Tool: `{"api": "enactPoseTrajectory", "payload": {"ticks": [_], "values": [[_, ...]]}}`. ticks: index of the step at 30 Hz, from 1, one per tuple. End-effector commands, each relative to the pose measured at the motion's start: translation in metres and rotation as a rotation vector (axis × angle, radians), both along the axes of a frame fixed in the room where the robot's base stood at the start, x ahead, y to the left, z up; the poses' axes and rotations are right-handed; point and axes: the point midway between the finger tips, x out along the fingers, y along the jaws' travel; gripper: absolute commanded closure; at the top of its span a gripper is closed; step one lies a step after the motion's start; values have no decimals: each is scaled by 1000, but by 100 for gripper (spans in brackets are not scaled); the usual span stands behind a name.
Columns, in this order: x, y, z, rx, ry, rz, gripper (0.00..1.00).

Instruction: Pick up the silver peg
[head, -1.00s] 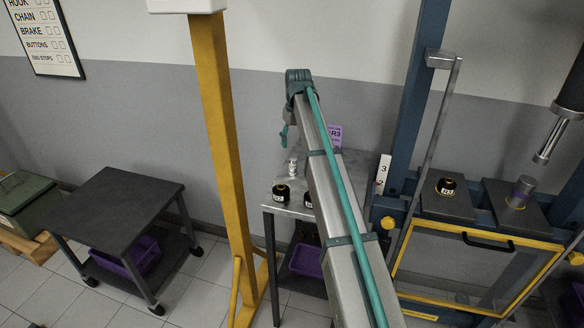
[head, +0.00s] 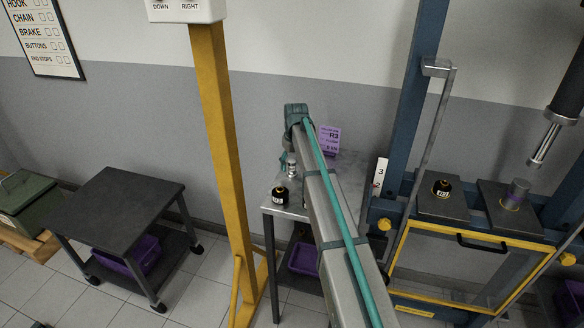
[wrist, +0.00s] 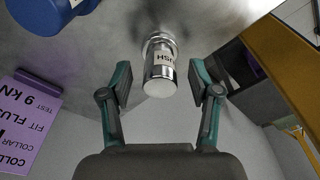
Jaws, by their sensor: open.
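The silver peg (head: 292,171) stands upright on the grey metal table (head: 287,208), with my arm just above and beside it. In the wrist view the peg (wrist: 159,66) is a shiny cylinder with a pale label reading "USH". My gripper (wrist: 160,82) is open, one teal finger with a dark pad on each side of the peg's near end. Gaps show between both pads and the peg. In the head view my gripper (head: 287,158) is partly hidden by my wrist.
A black and gold part (head: 280,196) stands at the table's front left. A purple sign (head: 329,141) stands at the back. The wrist view shows a blue round thing (wrist: 48,10) at upper left. A yellow post (head: 215,150) rises left of the table.

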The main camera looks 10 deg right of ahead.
Motion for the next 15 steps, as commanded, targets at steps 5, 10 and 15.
{"api": "enactPoseTrajectory", "payload": {"ticks": [5,10,15], "values": [[0,0,0,0,0,0,38],[0,0,0,0,0,0,66],[0,0,0,0,0,0,95]]}}
